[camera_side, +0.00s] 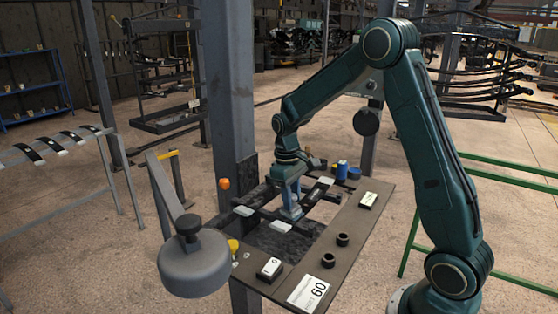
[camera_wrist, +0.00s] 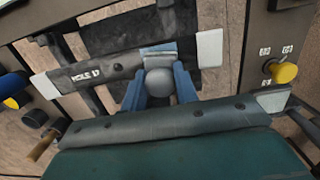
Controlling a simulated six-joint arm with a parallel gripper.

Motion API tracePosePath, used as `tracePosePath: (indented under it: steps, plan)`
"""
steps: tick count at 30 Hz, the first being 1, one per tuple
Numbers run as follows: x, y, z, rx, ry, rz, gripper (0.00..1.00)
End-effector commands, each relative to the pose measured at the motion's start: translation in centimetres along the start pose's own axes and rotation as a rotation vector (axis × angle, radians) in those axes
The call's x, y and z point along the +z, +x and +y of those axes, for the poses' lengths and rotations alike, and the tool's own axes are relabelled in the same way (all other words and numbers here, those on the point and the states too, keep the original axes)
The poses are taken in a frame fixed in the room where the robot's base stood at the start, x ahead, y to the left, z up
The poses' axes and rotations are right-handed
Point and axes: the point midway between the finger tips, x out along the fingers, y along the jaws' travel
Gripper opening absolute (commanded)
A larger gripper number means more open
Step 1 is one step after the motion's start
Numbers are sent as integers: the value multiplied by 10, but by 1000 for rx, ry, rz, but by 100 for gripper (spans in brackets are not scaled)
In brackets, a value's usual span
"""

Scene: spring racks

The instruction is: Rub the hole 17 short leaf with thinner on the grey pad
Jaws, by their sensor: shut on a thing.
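The hole 17 leaf (camera_wrist: 90,73) is a dark bar with a "HOLE 17" label and pale ends, lying across the frame in the wrist view. Its near pale end (camera_side: 281,226) seems to show in the side view. My gripper (camera_side: 291,208), with blue fingers, is over the middle of the leaf. In the wrist view my gripper (camera_wrist: 160,90) is shut around a rounded grey knob (camera_wrist: 160,84). A flat grey pad (camera_wrist: 160,53) shows beyond the knob, over the leaf; whether it presses on the leaf is unclear.
A yellow knob (camera_wrist: 283,73) is at right. A grey drum (camera_side: 194,264) hangs at left.

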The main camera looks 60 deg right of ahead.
Motion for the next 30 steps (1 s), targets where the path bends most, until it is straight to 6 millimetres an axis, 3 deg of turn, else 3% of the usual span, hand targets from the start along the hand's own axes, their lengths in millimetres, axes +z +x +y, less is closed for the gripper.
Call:
tracePosePath:
  steps: [10,30]
  plan:
    - [0,-6,0,0,-1,1,6]
    - [4,-44,1,1,-1,2,6]
